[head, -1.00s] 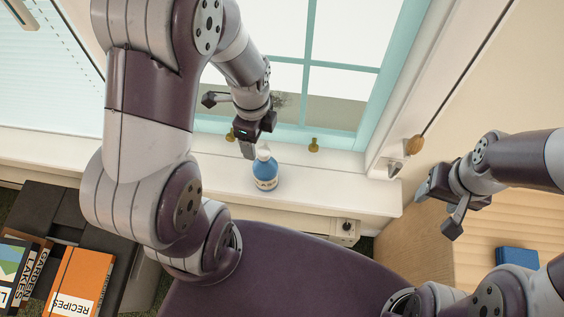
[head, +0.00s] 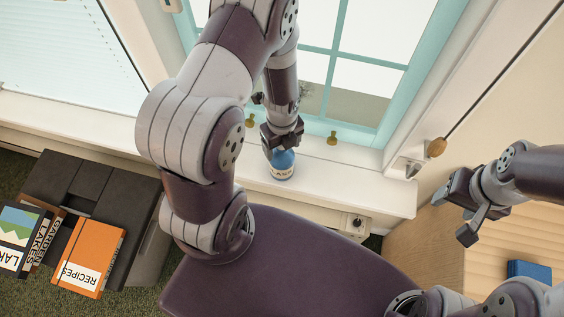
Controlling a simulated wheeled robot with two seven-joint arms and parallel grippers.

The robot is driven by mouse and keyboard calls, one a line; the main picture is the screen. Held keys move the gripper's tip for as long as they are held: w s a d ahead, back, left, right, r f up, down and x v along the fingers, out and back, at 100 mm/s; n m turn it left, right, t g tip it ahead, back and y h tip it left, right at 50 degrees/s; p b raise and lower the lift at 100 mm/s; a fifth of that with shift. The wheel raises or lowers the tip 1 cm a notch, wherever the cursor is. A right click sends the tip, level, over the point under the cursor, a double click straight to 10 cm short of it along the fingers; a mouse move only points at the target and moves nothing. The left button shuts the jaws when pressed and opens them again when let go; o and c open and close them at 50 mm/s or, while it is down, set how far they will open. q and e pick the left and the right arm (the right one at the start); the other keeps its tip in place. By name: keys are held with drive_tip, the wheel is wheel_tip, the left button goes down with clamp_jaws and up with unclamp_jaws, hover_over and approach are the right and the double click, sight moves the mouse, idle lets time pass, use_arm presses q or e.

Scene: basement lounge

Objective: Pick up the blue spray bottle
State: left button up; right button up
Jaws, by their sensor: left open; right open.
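The blue spray bottle (head: 283,167) stands upright on the white window sill, with a pale label on its front. My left gripper (head: 279,148) is at the top of the bottle and hides its white head. The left jaws are open; whether they touch the bottle cannot be made out. My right gripper (head: 459,212) is open and empty at the right, above the wooden surface.
The window sill (head: 330,185) is clear on both sides of the bottle. The teal-framed window (head: 345,70) with brass latches rises behind it. At the lower left are a dark box (head: 100,190) and books, including an orange one (head: 92,255). A blue object (head: 528,270) lies at right.

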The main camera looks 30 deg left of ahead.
use_arm(q)
clamp_jaws()
drive_tip(key=shift+s, duration=0.1)
idle(0.3)
